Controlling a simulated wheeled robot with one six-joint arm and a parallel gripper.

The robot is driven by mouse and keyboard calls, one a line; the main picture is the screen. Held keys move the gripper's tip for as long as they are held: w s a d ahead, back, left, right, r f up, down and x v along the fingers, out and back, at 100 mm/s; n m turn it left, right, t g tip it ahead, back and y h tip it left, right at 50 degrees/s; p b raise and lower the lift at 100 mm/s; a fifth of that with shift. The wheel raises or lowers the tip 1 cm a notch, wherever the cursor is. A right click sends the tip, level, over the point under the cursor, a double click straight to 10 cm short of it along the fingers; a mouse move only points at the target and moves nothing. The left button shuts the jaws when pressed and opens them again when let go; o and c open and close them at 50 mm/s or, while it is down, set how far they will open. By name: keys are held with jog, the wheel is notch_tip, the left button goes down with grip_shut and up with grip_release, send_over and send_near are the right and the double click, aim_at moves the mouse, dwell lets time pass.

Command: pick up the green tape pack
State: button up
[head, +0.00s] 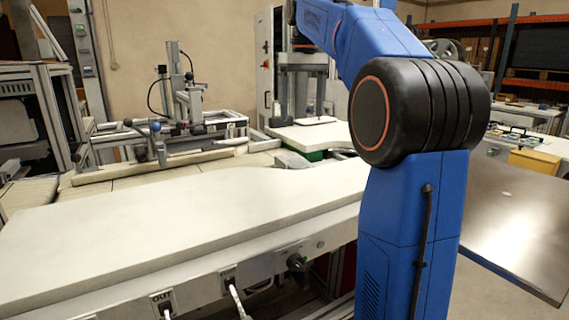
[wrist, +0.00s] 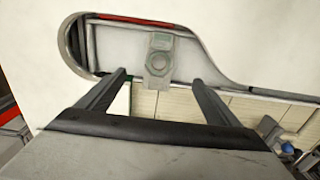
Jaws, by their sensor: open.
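My gripper (wrist: 160,78) shows in the wrist view with two dark fingers spread apart and nothing between their tips. Ahead of the fingertips is a small grey-green piece (wrist: 158,62) with a rounded top, lying in a pale recess. I cannot tell for sure whether it is the green tape pack. No clearly green pack stands out in either view. In the head view my blue arm covers the right middle, and my gripper is not seen there.
A long white table (head: 180,215) fills the front left, its top clear. A small grey object (head: 292,160) is near its far edge. A metal frame machine (head: 185,125) stands behind. A shiny steel table (head: 515,215) is at the right. In the wrist view, a raised rim (wrist: 205,50) borders the recess.

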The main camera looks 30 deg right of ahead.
jog(key=w, duration=0.1)
send_over(298, 163)
jog(key=f, duration=1.1)
jog(key=shift+s+d+f, duration=0.15)
jog(key=shift+d+f, duration=0.05)
jog(key=shift+f, duration=0.1)
jog(key=shift+a+f, duration=0.15)
jog(key=shift+f, duration=2.5)
jog(key=c, duration=1.2)
